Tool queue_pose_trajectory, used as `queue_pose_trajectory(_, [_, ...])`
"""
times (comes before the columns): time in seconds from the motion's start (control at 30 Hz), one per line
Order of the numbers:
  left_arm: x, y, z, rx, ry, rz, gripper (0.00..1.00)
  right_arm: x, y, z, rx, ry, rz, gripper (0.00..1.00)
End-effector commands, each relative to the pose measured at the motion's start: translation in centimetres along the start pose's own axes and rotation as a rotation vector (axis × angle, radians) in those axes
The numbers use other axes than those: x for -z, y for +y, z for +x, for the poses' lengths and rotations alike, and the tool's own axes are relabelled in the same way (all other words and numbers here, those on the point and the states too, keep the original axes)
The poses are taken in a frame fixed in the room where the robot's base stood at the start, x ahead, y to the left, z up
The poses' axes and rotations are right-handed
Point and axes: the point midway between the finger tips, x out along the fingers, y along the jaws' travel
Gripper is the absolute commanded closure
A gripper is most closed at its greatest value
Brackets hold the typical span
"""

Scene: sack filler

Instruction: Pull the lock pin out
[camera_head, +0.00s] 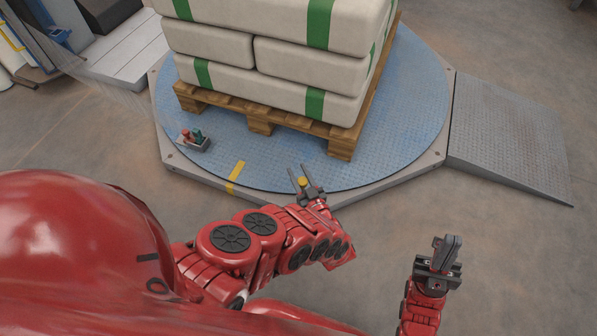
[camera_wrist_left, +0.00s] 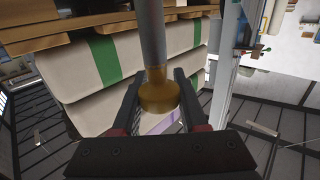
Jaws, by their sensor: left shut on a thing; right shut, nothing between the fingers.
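The lock pin shows as a yellow-brass knob (camera_head: 303,182) near the turntable's front edge. In the left wrist view it is a brass knob (camera_wrist_left: 160,95) on a grey rod (camera_wrist_left: 152,35). My left gripper (camera_head: 305,180) is shut on the knob, with one finger on each side of it. The rod's far end is out of view, so I cannot tell whether it sits in a hole. My right gripper (camera_head: 447,247) is shut and empty, above the floor at the lower right.
A blue round turntable (camera_head: 425,120) carries a wooden pallet (camera_head: 260,123) stacked with white sacks (camera_head: 210,45) banded in green. A yellow stripe (camera_head: 236,176) marks its front. A small control box (camera_head: 193,142) is at its left, a grey ramp (camera_head: 510,140) at its right. The floor at right is clear.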

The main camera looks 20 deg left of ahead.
Motion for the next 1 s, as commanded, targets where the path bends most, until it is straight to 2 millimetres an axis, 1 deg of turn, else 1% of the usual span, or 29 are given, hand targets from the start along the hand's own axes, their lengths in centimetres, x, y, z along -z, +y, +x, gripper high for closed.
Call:
queue_pose_trajectory(0.03, [0.4,-0.1,0.1,0.004,0.007,-0.001,1.00,0.0,0.1,0.1,-0.003,-0.001,-0.001,1.00])
queue_pose_trajectory(0.23, [0.3,-0.1,0.1,0.005,0.010,-0.002,1.00,0.0,0.0,0.0,-0.002,0.000,-0.001,1.00])
queue_pose_trajectory(0.27, [0.3,-0.1,0.1,0.005,0.010,-0.002,0.56,0.0,0.0,0.0,-0.001,0.000,-0.001,1.00])
queue_pose_trajectory(0.4, [0.2,-0.1,0.1,0.005,0.009,-0.002,0.31,0.0,0.0,0.0,-0.001,0.001,-0.001,1.00])
queue_pose_trajectory(0.43, [0.2,-0.1,0.1,0.004,0.008,-0.001,0.27,0.0,0.0,0.0,-0.001,0.001,-0.001,1.00])
queue_pose_trajectory(0.77, [0.2,0.0,-0.2,0.003,0.006,-0.001,0.27,0.0,0.1,0.1,-0.002,0.001,-0.002,1.00])
queue_pose_trajectory(0.87, [0.2,0.0,-1.2,0.001,0.004,-0.001,0.27,0.1,0.2,0.5,-0.008,0.000,-0.004,1.00])
queue_pose_trajectory(0.97, [0.3,-0.1,-3.0,0.003,0.002,-0.002,0.27,0.2,0.6,1.0,-0.020,0.000,-0.009,1.00])
queue_pose_trajectory(1.0, [0.4,-0.1,-4.0,0.003,0.004,-0.003,0.27,0.3,0.7,1.2,-0.026,0.000,-0.011,1.00])
